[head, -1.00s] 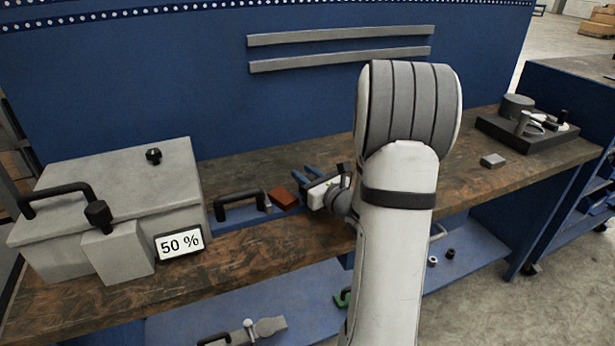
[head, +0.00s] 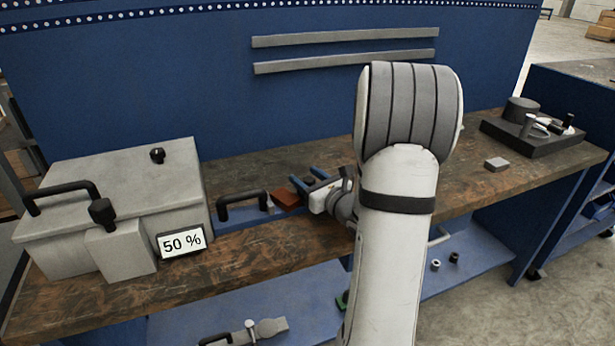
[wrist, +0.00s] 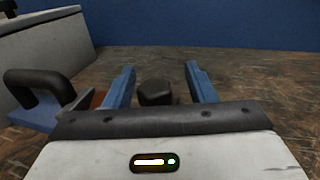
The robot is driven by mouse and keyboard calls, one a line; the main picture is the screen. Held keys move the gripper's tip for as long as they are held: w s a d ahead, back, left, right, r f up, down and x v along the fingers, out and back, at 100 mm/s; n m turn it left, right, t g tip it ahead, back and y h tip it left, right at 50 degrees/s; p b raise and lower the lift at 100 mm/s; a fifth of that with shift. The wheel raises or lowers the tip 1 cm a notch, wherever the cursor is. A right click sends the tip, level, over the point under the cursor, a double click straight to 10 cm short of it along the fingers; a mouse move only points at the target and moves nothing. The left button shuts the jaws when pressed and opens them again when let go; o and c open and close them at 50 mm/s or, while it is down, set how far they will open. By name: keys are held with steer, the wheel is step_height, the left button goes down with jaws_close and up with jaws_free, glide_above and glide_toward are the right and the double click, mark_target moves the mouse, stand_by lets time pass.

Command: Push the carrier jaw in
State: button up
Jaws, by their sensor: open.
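I cannot tell for sure which part is the carrier jaw. A black handle (head: 242,203) stands on a blue plate on the bench, with a red-brown block (head: 286,199) at its right end. My gripper (head: 309,181) is low over the bench, just right of the block. In the wrist view my gripper (wrist: 161,86) has its two blue fingers wide apart. A dark knob-like piece (wrist: 155,93) shows between them, and I cannot tell whether it touches them. The handle (wrist: 36,88) and a sliver of the block (wrist: 98,98) lie left of the left finger.
A grey box (head: 115,200) with black handles and a "50 %" display (head: 182,243) fills the left of the bench. A dark stand (head: 530,137) with a cylinder and levers is at the far right, near a small grey block (head: 496,164). The bench behind my gripper is clear.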

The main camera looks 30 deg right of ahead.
mark_target(314, 182)
steer(key=s, duration=0.3)
steer(key=s+d, duration=0.1)
steer(key=s, duration=0.1)
steer(key=shift+s, duration=1.05)
